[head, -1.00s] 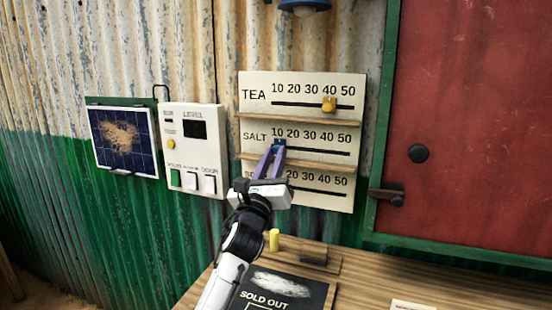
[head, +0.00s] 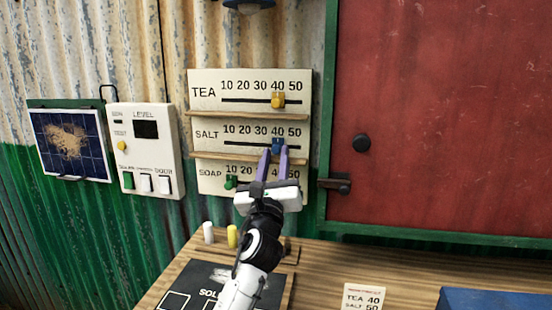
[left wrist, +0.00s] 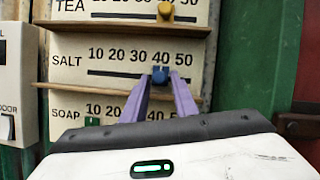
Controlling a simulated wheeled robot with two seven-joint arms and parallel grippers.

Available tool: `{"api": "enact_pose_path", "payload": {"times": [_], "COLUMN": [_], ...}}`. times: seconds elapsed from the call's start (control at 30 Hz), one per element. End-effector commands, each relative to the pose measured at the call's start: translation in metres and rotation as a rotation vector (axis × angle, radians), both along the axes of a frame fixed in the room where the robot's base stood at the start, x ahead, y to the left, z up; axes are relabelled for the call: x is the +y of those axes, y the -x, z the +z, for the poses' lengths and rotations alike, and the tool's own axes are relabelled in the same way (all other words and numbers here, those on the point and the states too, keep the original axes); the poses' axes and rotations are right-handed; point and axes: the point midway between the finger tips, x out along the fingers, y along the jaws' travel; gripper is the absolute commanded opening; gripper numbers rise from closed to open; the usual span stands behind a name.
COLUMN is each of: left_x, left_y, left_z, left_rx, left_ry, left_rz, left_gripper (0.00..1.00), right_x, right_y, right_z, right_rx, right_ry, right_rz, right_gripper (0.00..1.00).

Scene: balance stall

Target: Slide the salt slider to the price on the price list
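The salt slider, a blue knob (head: 277,145), stands under the 40 on the SALT scale, the middle row of the price board (head: 207,102). It also shows in the left wrist view (left wrist: 160,75). My left gripper (head: 275,152) is at this knob, its two purple fingers apart, one on each side, with small gaps seeming to show beside the knob. In the left wrist view, its fingers (left wrist: 161,80) reach up toward the row. The price list (head: 363,298), a small card at the bottom, reads TEA 40 and SALT 50; its lower part is cut off.
The yellow tea slider (head: 278,100) is at 40 and the green soap slider (head: 231,182) near 10. Narrow wooden ledges (head: 212,156) separate the rows. A switch box (head: 146,150) hangs left. A red shutter (head: 440,120) with a latch (head: 338,186) is right.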

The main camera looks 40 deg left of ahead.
Motion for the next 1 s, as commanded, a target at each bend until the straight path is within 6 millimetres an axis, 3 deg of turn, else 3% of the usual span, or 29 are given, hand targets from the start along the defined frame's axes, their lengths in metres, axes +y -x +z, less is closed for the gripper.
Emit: {"api": "enact_pose_path", "payload": {"times": [0.27, 0.7, 1.0], "left_x": [-0.002, -0.04, -0.051], "left_y": [0.003, 0.063, 0.081], "left_z": [-0.002, -0.032, -0.039], "left_rx": [-0.001, 0.0, 0.0], "left_ry": [0.0, 0.001, 0.0], "left_rz": [-0.002, -0.001, 0.0], "left_gripper": [0.26, 0.26, 0.26], "right_x": [0.0, 0.002, 0.006], "right_y": [-0.002, -0.006, -0.004], "right_z": [0.0, -0.005, -0.008], "right_rx": [-0.003, -0.015, -0.007], "right_ry": [-0.001, -0.002, -0.003], "right_rz": [0.0, 0.003, 0.009], "right_gripper": [0.0, 0.0, 0.0]}}
